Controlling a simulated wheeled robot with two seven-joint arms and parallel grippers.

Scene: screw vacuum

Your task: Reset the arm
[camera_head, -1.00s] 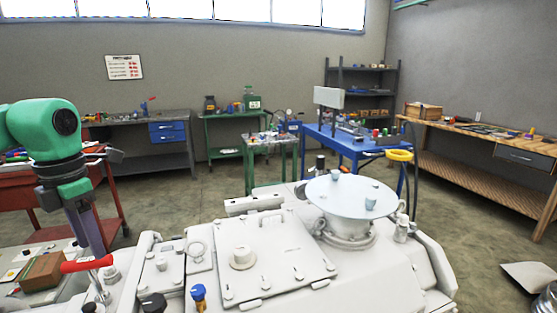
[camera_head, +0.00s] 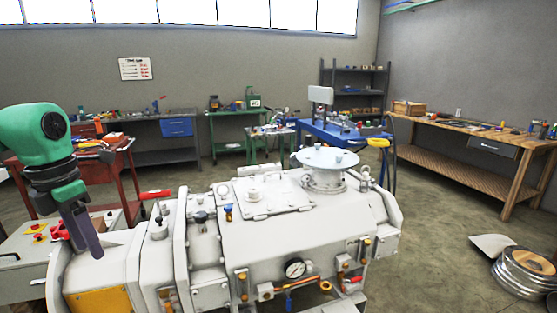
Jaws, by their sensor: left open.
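My left arm comes in from the left, green with a dark wrist. Its gripper (camera_head: 88,240) points down, open, with nothing seen between its dark fingers, in front of the left end of the white vacuum machine (camera_head: 270,250). Whether it touches the machine cannot be told. The machine carries a round pale plate (camera_head: 327,157) on top, a square bolted cover (camera_head: 268,196) and a round gauge (camera_head: 294,268) on its near side. A red-handled lever (camera_head: 156,194) stands at its left. My right gripper is not in view.
A red cart (camera_head: 128,180) stands behind my left arm. A blue table (camera_head: 345,138) and a wooden workbench (camera_head: 475,137) stand behind and to the right. Round metal coils (camera_head: 525,272) lie on the floor at the right, with open floor between.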

